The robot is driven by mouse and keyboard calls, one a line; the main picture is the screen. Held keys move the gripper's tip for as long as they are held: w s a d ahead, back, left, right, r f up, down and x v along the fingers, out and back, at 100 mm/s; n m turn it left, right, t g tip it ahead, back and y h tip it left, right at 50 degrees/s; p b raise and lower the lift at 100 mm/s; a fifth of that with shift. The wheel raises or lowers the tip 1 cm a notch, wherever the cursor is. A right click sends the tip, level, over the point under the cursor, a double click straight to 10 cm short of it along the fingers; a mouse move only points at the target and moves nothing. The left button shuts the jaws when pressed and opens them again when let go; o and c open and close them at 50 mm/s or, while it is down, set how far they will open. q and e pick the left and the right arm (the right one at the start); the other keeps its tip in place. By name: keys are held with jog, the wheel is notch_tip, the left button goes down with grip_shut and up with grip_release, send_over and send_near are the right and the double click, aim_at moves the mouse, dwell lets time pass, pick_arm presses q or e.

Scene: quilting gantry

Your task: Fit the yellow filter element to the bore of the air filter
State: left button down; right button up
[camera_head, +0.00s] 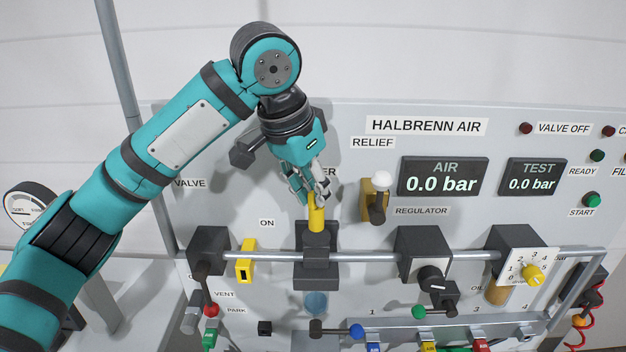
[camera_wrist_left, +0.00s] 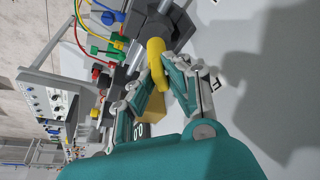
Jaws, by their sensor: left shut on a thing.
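My left gripper (camera_head: 316,194) is shut on the upper part of the yellow filter element (camera_head: 316,217). The element stands roughly upright over the dark block of the air filter (camera_head: 316,256), in line with its top. Its lower end meets the top of the block in the head view; I cannot tell whether it is inside the bore. The wrist view also shows the yellow element (camera_wrist_left: 155,50) between the fingertips (camera_wrist_left: 161,75), with its far end against the dark housing (camera_wrist_left: 165,24). The bore itself is hidden. My right gripper is not in view.
A grey horizontal pipe (camera_head: 370,254) runs past the filter block to dark blocks on both sides. A yellow valve handle (camera_head: 245,261) is on its left. The relief part with a white knob (camera_head: 377,196) stands close to the right of my gripper. Displays (camera_head: 444,178) read 0.0 bar.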

pick_arm(q)
jog(key=shift+f, duration=0.6)
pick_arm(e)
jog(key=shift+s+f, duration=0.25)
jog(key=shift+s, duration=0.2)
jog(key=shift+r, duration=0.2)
pick_arm(q)
jog(key=shift+p, duration=0.35)
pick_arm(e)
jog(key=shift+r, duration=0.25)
pick_arm(q)
jog(key=shift+r, duration=0.1)
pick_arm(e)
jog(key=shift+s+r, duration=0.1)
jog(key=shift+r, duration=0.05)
pick_arm(q)
jog(key=shift+p, duration=0.3)
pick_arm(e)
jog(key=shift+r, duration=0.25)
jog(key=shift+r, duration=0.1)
pick_arm(q)
jog(key=shift+p, duration=0.55)
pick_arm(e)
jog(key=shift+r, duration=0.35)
